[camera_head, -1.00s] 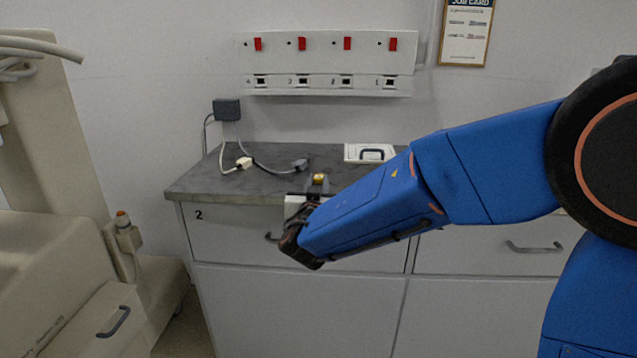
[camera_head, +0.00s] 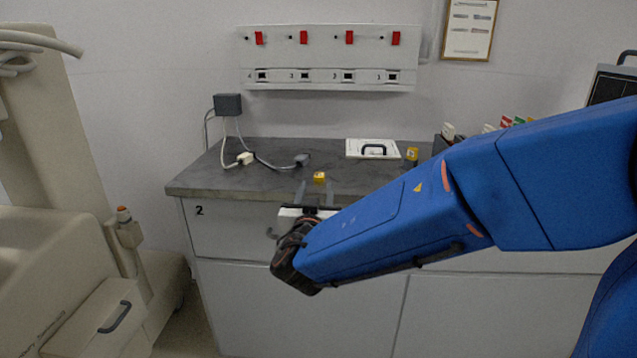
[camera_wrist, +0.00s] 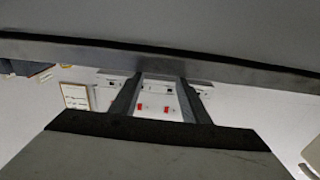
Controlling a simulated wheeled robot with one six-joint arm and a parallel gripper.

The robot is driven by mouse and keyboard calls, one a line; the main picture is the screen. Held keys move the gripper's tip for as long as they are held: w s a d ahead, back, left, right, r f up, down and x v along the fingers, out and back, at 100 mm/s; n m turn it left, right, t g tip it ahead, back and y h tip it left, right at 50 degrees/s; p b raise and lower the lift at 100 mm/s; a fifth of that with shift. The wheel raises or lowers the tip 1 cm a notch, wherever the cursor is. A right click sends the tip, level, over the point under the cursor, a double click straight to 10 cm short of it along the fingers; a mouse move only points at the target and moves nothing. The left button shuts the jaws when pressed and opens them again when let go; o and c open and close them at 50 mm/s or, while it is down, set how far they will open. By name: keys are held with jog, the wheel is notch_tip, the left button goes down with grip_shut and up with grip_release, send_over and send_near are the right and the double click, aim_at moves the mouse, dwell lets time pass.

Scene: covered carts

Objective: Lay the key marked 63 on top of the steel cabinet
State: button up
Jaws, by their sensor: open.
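My gripper (camera_head: 315,187) is open, its two grey fingers pointing up at the front edge of the grey worktop (camera_head: 240,182). A small yellow block-like thing (camera_head: 319,176) is on the worktop just beyond the fingertips, with nothing between the fingers. A second small yellow thing (camera_head: 412,153) sits further right, beside a white panel. I cannot read 63 on either, and cannot tell whether either is the key. In the wrist view my gripper (camera_wrist: 160,85) is open, with the wall rail and red switches beyond it. I cannot identify the steel cabinet for certain.
A white panel with a dark handle (camera_head: 373,149) lies at the back of the worktop. Cables with plugs (camera_head: 245,158) lie at left. A switch rail (camera_head: 330,58) and framed card (camera_head: 469,30) hang on the wall. A beige machine (camera_head: 60,230) stands left. My arm hides much of the right.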

jog(key=s, duration=1)
jog(key=shift+s+a+f, duration=0.2)
jog(key=shift+s+a, duration=0.05)
